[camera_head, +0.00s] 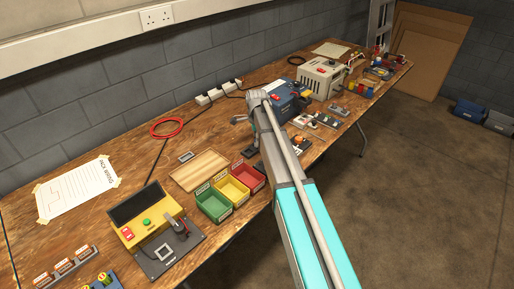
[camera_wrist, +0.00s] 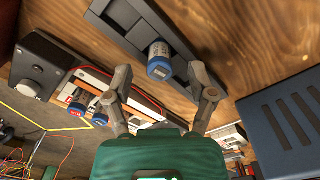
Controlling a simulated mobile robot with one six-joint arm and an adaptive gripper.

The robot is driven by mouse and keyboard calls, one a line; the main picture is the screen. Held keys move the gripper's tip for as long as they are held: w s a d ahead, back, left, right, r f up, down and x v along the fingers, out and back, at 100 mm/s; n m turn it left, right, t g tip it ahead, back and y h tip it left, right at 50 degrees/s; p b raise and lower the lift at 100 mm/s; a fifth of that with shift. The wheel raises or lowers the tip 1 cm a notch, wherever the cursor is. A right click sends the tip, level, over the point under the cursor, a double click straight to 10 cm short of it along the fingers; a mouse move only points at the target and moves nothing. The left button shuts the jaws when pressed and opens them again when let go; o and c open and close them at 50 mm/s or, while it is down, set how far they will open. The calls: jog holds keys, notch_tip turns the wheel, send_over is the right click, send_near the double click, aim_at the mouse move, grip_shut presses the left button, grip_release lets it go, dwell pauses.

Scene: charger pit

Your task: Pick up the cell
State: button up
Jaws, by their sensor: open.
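In the wrist view, a cell (camera_wrist: 159,60) with a blue end and a grey label lies in a slot of a dark grey tray (camera_wrist: 108,12). My gripper (camera_wrist: 160,72) is open, with one finger on each side of the cell in the picture. I see no contact between the fingers and the cell, and I cannot tell the depth gap. Two more blue-ended cells (camera_wrist: 77,107) sit in an orange-edged holder to the left. In the head view, my arm hides much of this area.
A blue vented box (camera_wrist: 285,120) stands close at the right in the wrist view. A dark box with a knob (camera_wrist: 30,88) is at the left. In the head view, green, yellow and red bins (camera_head: 214,207) and a yellow tester (camera_head: 146,222) stand on the wooden bench.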

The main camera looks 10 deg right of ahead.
jog(key=shift+f+b, duration=0.75)
jog(key=shift+f, duration=0.35)
grip_shut()
